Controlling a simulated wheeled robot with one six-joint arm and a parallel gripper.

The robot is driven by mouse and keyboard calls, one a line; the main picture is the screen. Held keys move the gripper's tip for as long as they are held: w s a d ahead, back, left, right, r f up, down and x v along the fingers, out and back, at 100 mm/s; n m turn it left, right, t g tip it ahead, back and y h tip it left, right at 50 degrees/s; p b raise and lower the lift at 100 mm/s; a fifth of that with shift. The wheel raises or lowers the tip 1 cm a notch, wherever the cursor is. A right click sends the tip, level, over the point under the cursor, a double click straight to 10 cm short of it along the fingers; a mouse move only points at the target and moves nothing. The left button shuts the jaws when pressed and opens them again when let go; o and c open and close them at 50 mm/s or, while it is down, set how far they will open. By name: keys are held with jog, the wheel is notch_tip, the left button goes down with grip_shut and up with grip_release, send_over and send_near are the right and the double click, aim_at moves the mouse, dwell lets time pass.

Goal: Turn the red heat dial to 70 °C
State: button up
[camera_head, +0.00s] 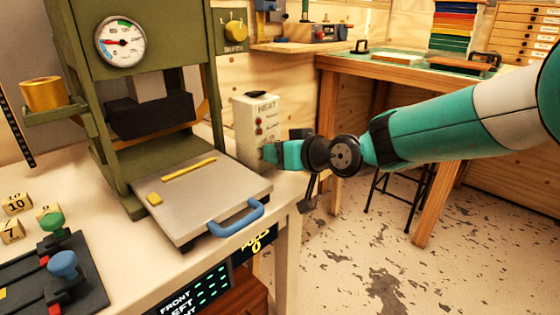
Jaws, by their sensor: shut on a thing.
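The cream heat box (248,112), labelled HEAT, stands at the back right corner of the bench. Small red round marks with labels show on its front. My gripper (271,153) is at the lower front of this box, shut on the red heat dial. The dial itself is hidden by the fingers, so its setting and any scale around it cannot be read. My arm reaches in from the right.
A green press (135,190) with a round gauge (120,42) stands left of the box. A grey plate (205,212) with a blue handle (236,218) lies in front of it. Two levers stand at lower left. Open floor (370,245) lies right of the bench.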

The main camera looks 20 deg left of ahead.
jog(key=shift+f+n+t+b, duration=0.1)
jog(key=shift+n+t+b, duration=0.5)
jog(key=shift+n+b, duration=0.45)
jog(key=o, duration=0.9)
jog(key=v, duration=1.7)
jog(key=shift+s+d+r, duration=0.15)
jog(key=shift+s+r, duration=0.05)
jog(key=shift+r, duration=0.15)
